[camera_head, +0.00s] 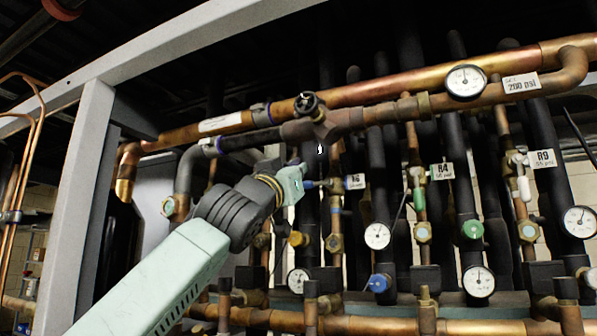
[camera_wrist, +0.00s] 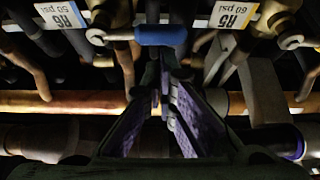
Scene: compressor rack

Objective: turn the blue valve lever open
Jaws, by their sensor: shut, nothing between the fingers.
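The blue valve lever (camera_wrist: 162,35) lies level across the upper middle of the wrist view, its metal end meeting a fitting on the left beside the R6 label (camera_wrist: 60,15). In the head view a small part of the blue lever (camera_head: 311,184) shows just left of the R6 tag (camera_head: 355,182). My gripper (camera_wrist: 166,88) is shut and empty, its fingers pointing toward the lever from below it in the wrist view. I cannot tell whether the fingertips touch it. In the head view my gripper (camera_head: 300,180) is beside the lever and partly hides it.
A copper pipe (camera_wrist: 60,103) runs behind the fingers. An R5 label (camera_wrist: 232,15) and another metal lever stand to the right. In the head view, a black handwheel (camera_head: 306,103) is above my gripper, and gauges (camera_head: 377,236), a blue knob (camera_head: 379,282) and dense vertical pipes crowd the right.

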